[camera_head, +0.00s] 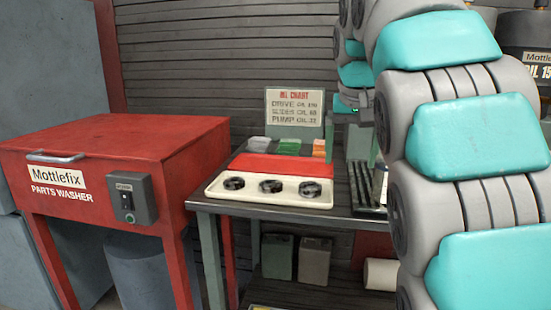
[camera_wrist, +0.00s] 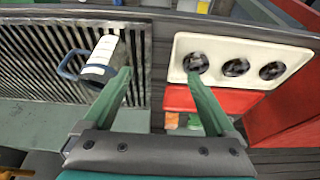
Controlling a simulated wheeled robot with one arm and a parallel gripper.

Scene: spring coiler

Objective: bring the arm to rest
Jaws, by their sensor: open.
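My arm (camera_head: 470,130), in teal and grey segments, fills the right side of the head view. My gripper (camera_head: 350,160) hangs above the back of the workbench (camera_head: 345,205), its green fingers pointing down. In the wrist view my gripper (camera_wrist: 158,73) is open, with nothing between its fingers. They are spread over the strip between a slatted black grate (camera_wrist: 30,62) and a white tray (camera_wrist: 245,45). A white cylindrical vessel with a blue handle (camera_wrist: 102,55) is on the grate, beside the left finger. The bench right of the gripper is partly hidden by my arm.
The white tray (camera_head: 218,188) has three dark round items and a red panel (camera_head: 270,165) behind. A chart sign (camera_head: 294,107) stands at the back. A red parts washer (camera_head: 125,150) is left of the bench; a dark drum (camera_head: 525,35) is at the upper right.

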